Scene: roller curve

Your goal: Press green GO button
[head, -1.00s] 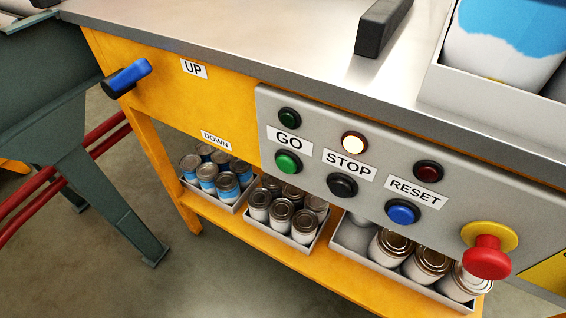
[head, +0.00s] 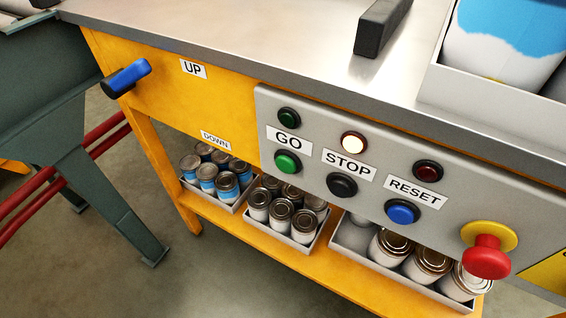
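The green GO button (head: 287,162) is on the grey control panel (head: 312,200) at the front of the yellow workbench. It sits just below the white GO label (head: 288,139). A dark green lamp (head: 288,118) above the label looks unlit. The lamp above the STOP label (head: 348,165) glows warm white (head: 354,143). Neither of my grippers shows in the head view.
A black button (head: 342,186), a blue button (head: 402,212) and a red mushroom button (head: 487,258) lie to the right on the panel. A blue-handled lever (head: 127,77) juts out at left. Cans stand in trays on the lower shelf (head: 275,240). The space before the panel is clear.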

